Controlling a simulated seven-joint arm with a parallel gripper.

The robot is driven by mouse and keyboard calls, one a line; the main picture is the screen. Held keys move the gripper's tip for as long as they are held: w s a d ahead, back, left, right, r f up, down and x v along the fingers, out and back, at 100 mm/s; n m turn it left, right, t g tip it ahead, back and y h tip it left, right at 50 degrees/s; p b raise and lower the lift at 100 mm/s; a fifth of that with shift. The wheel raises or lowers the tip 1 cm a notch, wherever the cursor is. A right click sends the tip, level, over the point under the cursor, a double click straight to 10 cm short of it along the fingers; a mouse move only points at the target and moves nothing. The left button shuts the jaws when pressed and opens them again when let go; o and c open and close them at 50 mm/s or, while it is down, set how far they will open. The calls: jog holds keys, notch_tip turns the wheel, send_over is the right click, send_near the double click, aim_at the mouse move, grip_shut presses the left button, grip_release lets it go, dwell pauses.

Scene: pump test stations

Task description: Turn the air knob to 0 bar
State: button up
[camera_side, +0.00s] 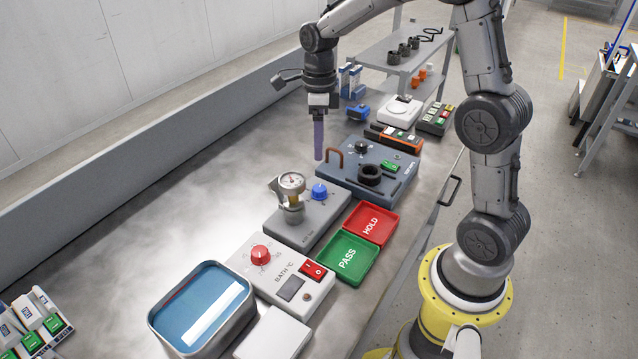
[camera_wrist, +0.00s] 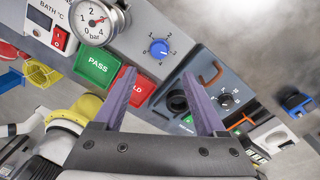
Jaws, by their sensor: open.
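The blue air knob (camera_side: 320,191) sits on a light grey box (camera_side: 322,215) beside a round pressure gauge (camera_side: 292,181). The knob (camera_wrist: 159,48) faces the wrist camera with a number scale around it; its exact setting is too small to read. The gauge (camera_wrist: 97,20) is marked in bar; its needle appears off zero, but I cannot read an exact value. My gripper (camera_side: 318,158) points down, above and behind the knob in the side view, apart from it. In the wrist view my gripper (camera_wrist: 160,78) has its two purple fingers spread, with nothing between them.
A dark station (camera_side: 372,170) with a brown handle stands close to my fingers. Green PASS (camera_side: 347,258) and red HOLD (camera_side: 371,224) trays lie in front of the air box. The bath controller (camera_side: 281,275) and water tank (camera_side: 203,309) are nearer the camera.

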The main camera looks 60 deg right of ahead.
aim_at(319, 187)
jog(key=f, duration=1.2)
jog(key=shift+s+a+f, duration=0.15)
jog(key=shift+s+a, duration=0.05)
jog(key=shift+a, duration=0.1)
grip_shut()
